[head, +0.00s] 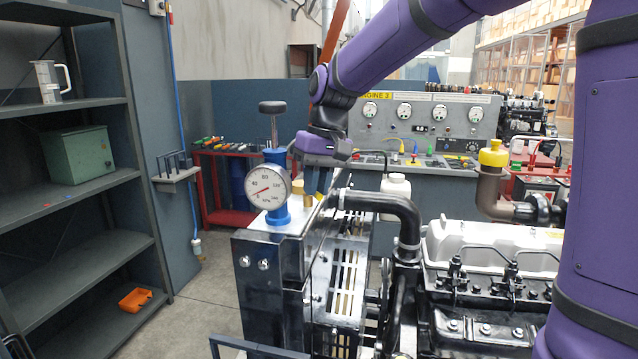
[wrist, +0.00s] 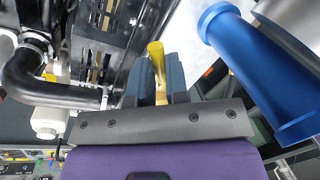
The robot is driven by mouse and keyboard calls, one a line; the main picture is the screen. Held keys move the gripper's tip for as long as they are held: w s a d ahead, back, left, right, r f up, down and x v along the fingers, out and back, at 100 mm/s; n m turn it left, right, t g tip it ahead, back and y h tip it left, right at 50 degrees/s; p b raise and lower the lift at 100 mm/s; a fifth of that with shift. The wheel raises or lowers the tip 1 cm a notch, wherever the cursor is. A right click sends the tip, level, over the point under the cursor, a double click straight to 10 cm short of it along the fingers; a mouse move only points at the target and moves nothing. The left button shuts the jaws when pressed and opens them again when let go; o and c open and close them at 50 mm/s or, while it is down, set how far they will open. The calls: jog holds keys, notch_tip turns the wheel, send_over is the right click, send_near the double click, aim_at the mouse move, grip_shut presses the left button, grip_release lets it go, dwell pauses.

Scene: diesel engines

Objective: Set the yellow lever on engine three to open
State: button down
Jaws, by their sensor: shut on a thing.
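My gripper (head: 319,182) reaches down over the top of the engine's radiator end, just right of the pressure gauge. In the wrist view my gripper (wrist: 158,65) has its two grey-blue fingers shut on the yellow lever (wrist: 156,50), whose rounded end sticks out past the fingertips. In the head view the fingers and gripper body largely hide the lever, and I cannot tell its exact setting. A yellow label (head: 377,96) ending in "GINE 3" is on the grey control panel behind.
A blue pump-like fitting with a round white gauge (head: 267,187) stands close left of my gripper; its blue body (wrist: 255,70) shows at right in the wrist view. A black hose (head: 385,203) and white bottle (head: 396,190) are to the right. Shelves (head: 75,195) stand at left.

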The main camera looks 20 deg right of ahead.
jog(key=shift+a+m, duration=0.15)
jog(key=shift+m, duration=0.35)
jog(key=c, duration=1.1)
grip_release()
jog(key=r, duration=0.3)
jog(key=d+r, duration=0.1)
jog(key=r, duration=0.3)
jog(key=d+r, duration=0.1)
jog(key=r, duration=0.2)
jog(key=shift+d+r, duration=0.1)
jog(key=shift+r, duration=0.25)
jog(key=s+d+f+t, duration=0.1)
jog(key=s+d+f, duration=0.1)
jog(key=s, duration=0.6)
jog(key=s+d+f+t+h, duration=0.1)
jog(key=s+d+f+t, duration=0.1)
jog(key=s, duration=0.6)
jog(key=s+d+f+t+h, duration=0.1)
jog(key=s+d+f+t, duration=0.1)
jog(key=s+f, duration=0.3)
jog(key=shift+s+d+f, duration=0.1)
jog(key=shift+s+d, duration=0.15)
jog(key=shift+s, duration=0.4)
jog(key=shift+s+d+f, duration=0.1)
jog(key=shift+s+d, duration=0.1)
jog(key=shift+s, duration=0.45)
jog(key=shift+s+d+f, duration=0.1)
jog(key=shift+s+d, duration=0.15)
jog(key=shift+s, duration=0.4)
